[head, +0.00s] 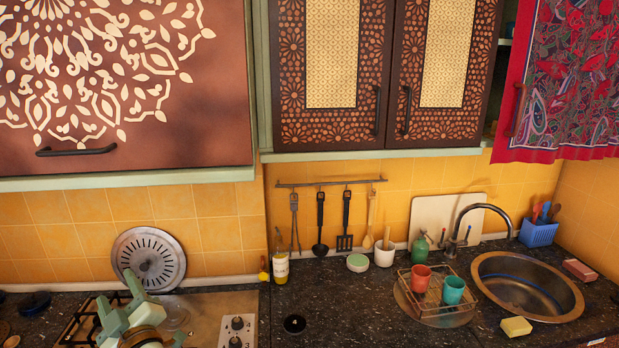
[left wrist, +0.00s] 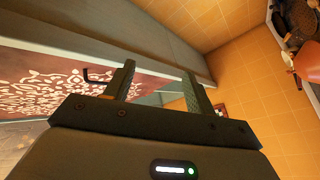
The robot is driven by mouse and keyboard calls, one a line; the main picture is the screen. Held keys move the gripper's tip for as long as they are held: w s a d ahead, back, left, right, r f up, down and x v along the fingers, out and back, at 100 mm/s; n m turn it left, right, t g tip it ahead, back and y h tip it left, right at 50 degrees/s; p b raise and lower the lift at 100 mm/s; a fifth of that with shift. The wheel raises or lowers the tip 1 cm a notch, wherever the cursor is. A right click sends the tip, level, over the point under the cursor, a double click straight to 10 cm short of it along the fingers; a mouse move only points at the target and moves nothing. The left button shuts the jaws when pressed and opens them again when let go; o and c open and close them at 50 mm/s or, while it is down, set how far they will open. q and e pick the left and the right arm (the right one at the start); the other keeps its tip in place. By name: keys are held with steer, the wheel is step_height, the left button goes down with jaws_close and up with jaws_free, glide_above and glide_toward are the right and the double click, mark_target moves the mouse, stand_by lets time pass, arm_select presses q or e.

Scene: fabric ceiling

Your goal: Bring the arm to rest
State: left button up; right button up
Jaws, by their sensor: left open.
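My left gripper (head: 117,294) is at the bottom left of the head view, in front of the stove. In the left wrist view its two dark fingers (left wrist: 158,70) stand apart with nothing between them. It is open and empty, facing the wall cabinet and the yellow tiles. My right gripper is in neither view.
Beneath the gripper is a steel stove (head: 215,310) with a black grate. A round metal lid (head: 150,258) leans on the wall behind. To the right stand a bottle (head: 281,266), a wire rack (head: 437,303) with cups and a sink (head: 527,287). Cabinets (head: 120,80) hang above.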

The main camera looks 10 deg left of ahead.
arm_select(q)
steer(key=d+r+m+t+h, duration=0.3)
steer(key=d+m+t+h, duration=0.6)
steer(key=d+m+h, duration=0.4)
steer(key=s+d+f+m+g+h, duration=0.6)
steer(key=s+d+f+m+g, duration=0.15)
steer(key=f+m, duration=0.4)
steer(key=s+a+f+g+y, duration=0.4)
steer(key=s, duration=0.3)
steer(key=s+a+f+g+y, duration=0.4)
steer(key=s+a, duration=0.1)
steer(key=s, duration=0.1)
steer(key=s+d+f+g+h+b, duration=0.1)
steer(key=s+d+f+b, duration=0.15)
steer(key=f, duration=0.95)
steer(key=s+d+f+g+h+b, duration=0.1)
steer(key=s+f+h+b, duration=0.15)
steer(key=f, duration=0.95)
steer(key=s+d+f+g+b, duration=0.1)
steer(key=d+f+b, duration=0.15)
steer(key=f, duration=1.05)
steer(key=s+a+f+n+g+h+b, duration=0.1)
steer(key=s+f+b, duration=0.5)
steer(key=s+f, duration=1.1)
steer(key=n+g, duration=0.1)
steer(key=n, duration=0.1)
steer(key=shift+s+a+f+n+g, duration=0.15)
steer(key=shift+s+n+g, duration=0.15)
steer(key=shift+n+g, duration=0.05)
